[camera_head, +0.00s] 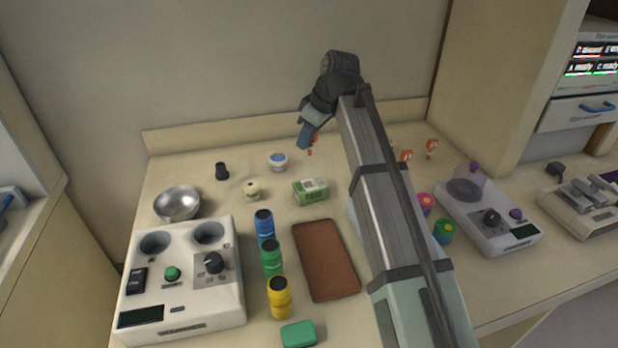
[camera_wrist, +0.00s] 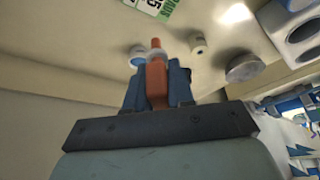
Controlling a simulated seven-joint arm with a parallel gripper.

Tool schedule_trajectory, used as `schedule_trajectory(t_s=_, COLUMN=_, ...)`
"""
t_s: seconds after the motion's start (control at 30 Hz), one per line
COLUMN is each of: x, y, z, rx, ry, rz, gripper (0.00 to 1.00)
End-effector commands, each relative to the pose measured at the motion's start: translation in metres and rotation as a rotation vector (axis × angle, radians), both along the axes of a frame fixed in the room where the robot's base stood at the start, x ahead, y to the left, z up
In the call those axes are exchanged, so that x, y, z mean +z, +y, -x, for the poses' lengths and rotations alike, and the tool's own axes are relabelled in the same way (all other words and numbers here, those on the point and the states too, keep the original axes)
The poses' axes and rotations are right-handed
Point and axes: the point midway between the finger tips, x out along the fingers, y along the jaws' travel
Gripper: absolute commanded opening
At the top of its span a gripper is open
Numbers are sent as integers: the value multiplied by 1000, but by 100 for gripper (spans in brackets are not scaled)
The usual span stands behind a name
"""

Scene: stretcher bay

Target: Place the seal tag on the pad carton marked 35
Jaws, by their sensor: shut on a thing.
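My gripper (camera_head: 308,142) is shut on an orange seal tag (camera_wrist: 156,80), held upright between the blue fingers. The tag also shows as a small orange piece in the head view (camera_head: 311,150). My gripper is above the back of the table, behind the pad carton (camera_head: 310,191). The carton is a small green and white box lying on the table, apart from the tag. In the wrist view the carton (camera_wrist: 153,7) is cut off by the top edge, and a "35" can be read on it.
A white-and-blue round pot (camera_head: 278,162), a cream knob-topped piece (camera_head: 252,190) and a black piece (camera_head: 222,171) stand near the carton. A brown tray (camera_head: 325,262) lies in front, beside several coloured cylinders. More orange tags (camera_head: 432,147) stand at the back right, beyond my arm.

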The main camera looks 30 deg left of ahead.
Motion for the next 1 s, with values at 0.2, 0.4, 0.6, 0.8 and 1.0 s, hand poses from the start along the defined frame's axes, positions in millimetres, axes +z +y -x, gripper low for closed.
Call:
schedule_trajectory(t_s=0.2, x=-32, y=-1, z=1, rx=-1, ry=1, rz=2, gripper=0)
schedule_trajectory(t_s=0.4, x=-57, y=-1, z=1, rx=-1, ry=1, rz=1, gripper=0)
schedule_trajectory(t_s=0.6, x=-72, y=-1, z=1, rx=0, ry=1, rz=2, gripper=0)
schedule_trajectory(t_s=0.8, x=-94, y=0, z=1, rx=1, ry=1, rz=2, gripper=0)
schedule_trajectory(t_s=1.0, x=-95, y=0, z=0, rx=1, ry=0, rz=0, gripper=0)
